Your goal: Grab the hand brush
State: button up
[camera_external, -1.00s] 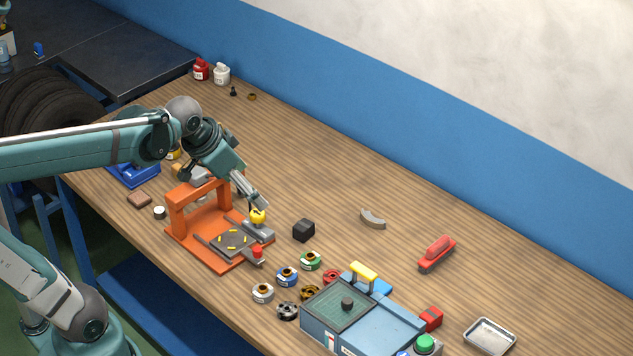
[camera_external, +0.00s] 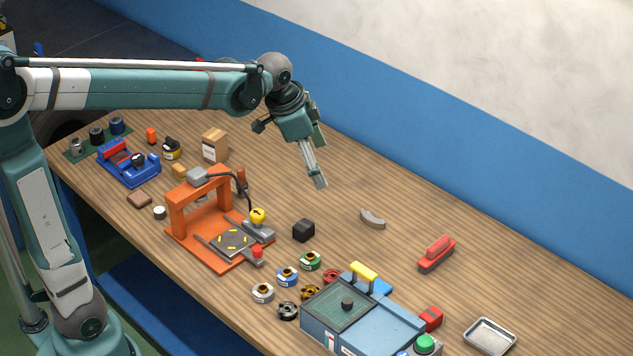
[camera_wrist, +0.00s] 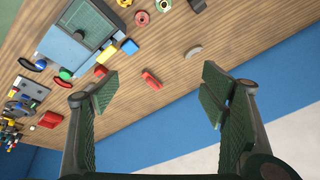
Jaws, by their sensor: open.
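The hand brush (camera_external: 437,251) is red on top with a dark underside. It lies on the right part of the wooden table, near the blue wall. In the wrist view the hand brush (camera_wrist: 152,79) shows small, between my two fingers but well beyond them. My gripper (camera_external: 318,181) is open and empty, held above the middle of the table. It is to the left of the brush and clear of it. The wrist view shows the fingers of my gripper (camera_wrist: 160,90) wide apart with nothing between them.
A blue machine (camera_external: 325,319) and a metal tray (camera_external: 490,336) stand nearer the front. An orange press (camera_external: 183,218) stands left. The table around the brush is clear.

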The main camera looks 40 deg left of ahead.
jog(key=w+d+f+m, duration=0.2)
jog(key=w+d+f, duration=0.15)
jog(key=w, duration=0.55)
jog(key=m+g+p, duration=0.2)
jog(key=m+g, duration=0.2)
jog(key=m, duration=0.4)
send_over(438, 242)
jog(key=a, duration=0.1)
jog(key=f, duration=2.1)
jog(key=shift+s, duration=0.25)
jog(key=shift+w+d+f, duration=0.2)
jog(key=shift+d+f, duration=0.05)
jog(key=shift+f, duration=0.25)
jog(key=shift+d+f, duration=0.15)
jog(key=shift+f, duration=1.1)
jog(key=shift+f, duration=0.1)
jog(key=shift+d+f, duration=0.2)
jog(key=shift+f, duration=2.3)
